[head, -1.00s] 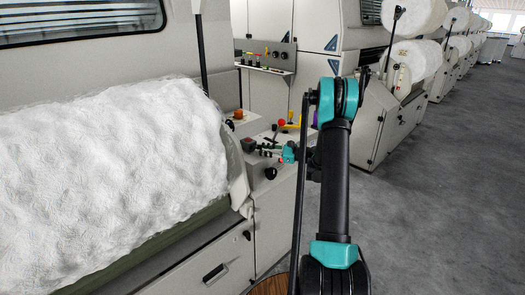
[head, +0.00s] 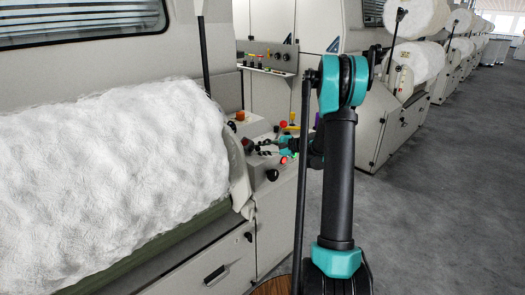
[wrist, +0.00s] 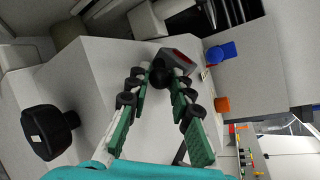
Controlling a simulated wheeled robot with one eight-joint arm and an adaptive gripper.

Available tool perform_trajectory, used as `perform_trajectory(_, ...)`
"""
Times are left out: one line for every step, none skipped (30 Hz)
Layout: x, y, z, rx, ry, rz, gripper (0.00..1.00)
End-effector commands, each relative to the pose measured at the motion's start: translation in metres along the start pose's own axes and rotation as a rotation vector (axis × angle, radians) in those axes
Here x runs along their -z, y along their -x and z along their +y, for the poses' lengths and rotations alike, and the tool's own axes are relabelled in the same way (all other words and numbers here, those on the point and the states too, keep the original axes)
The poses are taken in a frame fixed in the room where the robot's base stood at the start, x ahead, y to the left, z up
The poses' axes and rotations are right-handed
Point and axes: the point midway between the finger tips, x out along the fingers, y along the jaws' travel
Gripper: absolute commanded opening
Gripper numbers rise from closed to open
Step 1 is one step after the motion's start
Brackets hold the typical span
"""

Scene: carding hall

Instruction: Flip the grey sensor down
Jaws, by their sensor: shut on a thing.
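The grey sensor (wrist: 178,58), a dark grey box with a red face, stands on the pale top of the control panel in the wrist view. In the head view it is a small dark reddish block (head: 248,145). My gripper (wrist: 160,77) has its green, black-rollered fingers on either side of a round black part at the sensor's near end, and is shut on it. The exact contact is hard to see. In the head view my gripper (head: 266,149) reaches the sensor from the right.
A black knob (wrist: 48,130) stands on the panel. An orange button (head: 239,115), a red button (head: 283,125) and a yellow handle (head: 291,127) are close behind. A white fibre roll (head: 110,185) lies to the left. The aisle floor (head: 440,210) is clear.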

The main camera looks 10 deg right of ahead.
Motion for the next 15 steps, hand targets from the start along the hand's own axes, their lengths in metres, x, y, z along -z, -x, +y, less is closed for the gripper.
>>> perform_trajectory(-0.004, 0.000, 0.001, -0.009, 0.039, 0.021, 0.00)
perform_trajectory(-0.005, -0.001, 0.001, -0.012, 0.063, 0.034, 0.00)
perform_trajectory(-0.007, -0.001, 0.002, -0.019, 0.097, 0.052, 0.00)
perform_trajectory(-0.008, -0.002, 0.002, -0.023, 0.122, 0.065, 0.00)
perform_trajectory(-0.010, -0.002, 0.003, -0.028, 0.147, 0.078, 0.00)
perform_trajectory(-0.011, -0.003, 0.003, -0.034, 0.180, 0.095, 0.00)
perform_trajectory(-0.013, -0.003, 0.004, -0.038, 0.205, 0.109, 0.00)
perform_trajectory(-0.013, -0.004, 0.004, -0.043, 0.230, 0.122, 0.00)
perform_trajectory(-0.015, -0.004, 0.005, -0.048, 0.262, 0.140, 0.00)
perform_trajectory(-0.016, -0.005, 0.006, -0.053, 0.288, 0.153, 0.00)
perform_trajectory(-0.017, -0.006, 0.006, -0.057, 0.313, 0.166, 0.00)
perform_trajectory(-0.019, -0.006, 0.007, -0.064, 0.346, 0.184, 0.00)
perform_trajectory(-0.020, -0.007, 0.008, -0.067, 0.371, 0.197, 0.00)
perform_trajectory(-0.021, -0.007, 0.009, -0.072, 0.395, 0.210, 0.00)
perform_trajectory(-0.022, -0.008, 0.010, -0.077, 0.428, 0.228, 0.00)
